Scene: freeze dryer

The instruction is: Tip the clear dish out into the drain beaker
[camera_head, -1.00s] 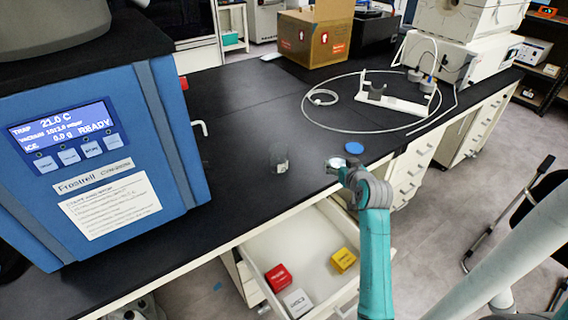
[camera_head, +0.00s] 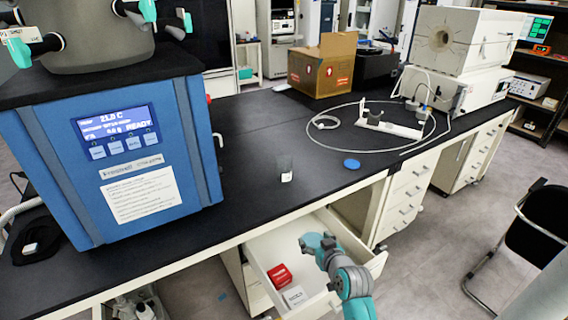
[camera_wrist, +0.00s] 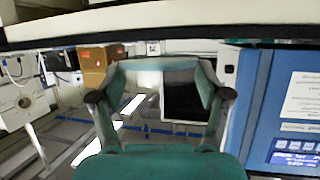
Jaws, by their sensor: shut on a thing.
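My gripper (camera_head: 320,246) is over the open drawer, in front of the bench edge. It is shut on a pale, see-through thing that looks like the clear dish (camera_head: 311,240); its outline and contents are hard to make out. In the wrist view the two fingers of my gripper (camera_wrist: 160,92) stand apart, with a faint rim (camera_wrist: 160,64) spanning between them. The clear drain beaker (camera_head: 285,168), with a small white label, stands upright on the black bench, behind and to the left of my gripper and apart from it.
A blue disc (camera_head: 352,163) lies near the bench edge, right of the beaker. The open drawer (camera_head: 262,248) holds a red box (camera_head: 279,275) and a white box (camera_head: 294,296). The blue freeze dryer (camera_head: 70,190) stands left. Tubing and a white stand (camera_head: 390,126) lie further back.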

